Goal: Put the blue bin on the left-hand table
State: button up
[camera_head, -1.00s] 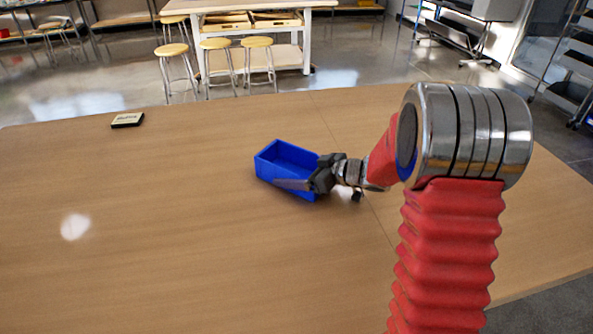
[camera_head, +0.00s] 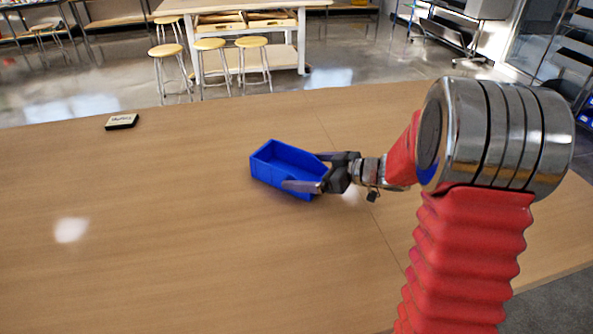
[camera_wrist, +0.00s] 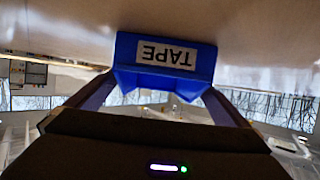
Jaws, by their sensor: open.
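The blue bin (camera_head: 272,172) is an open-topped box resting upright on the wooden table. In the wrist view the bin (camera_wrist: 128,75) shows its end face with a white TAPE label, upside down in the picture. My gripper (camera_head: 304,170) is open, low over the table at the bin's right end. One finger lies along the bin's near side and the other by its far side. In the wrist view the fingers reach to either side of the bin. I cannot tell whether they touch it.
The wooden table (camera_head: 180,230) is mostly bare around the bin. A small black-and-white block, like an eraser (camera_head: 122,121), lies at its far left. Beyond stand several stools (camera_head: 210,44) and a white workbench (camera_head: 300,30) on a shiny floor.

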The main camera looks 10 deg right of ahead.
jog(key=v, duration=0.6)
jog(key=shift+s+d, duration=0.1)
jog(key=shift+s, duration=0.05)
dwell(0.3)
jog(key=s+a+r+m+g+h, duration=0.25)
jog(key=s+a+g, duration=0.25)
jog(key=s+a, duration=0.8)
jog(key=s+d+r+m+h, duration=0.2)
jog(key=s+d+m+h, duration=0.1)
jog(key=s, duration=0.4)
jog(key=s+d+r+m+t+h, duration=0.1)
jog(key=s+d+r+m+h, duration=0.1)
jog(key=s, duration=0.6)
jog(key=shift+d+m+h, duration=0.75)
jog(key=shift+h, duration=0.2)
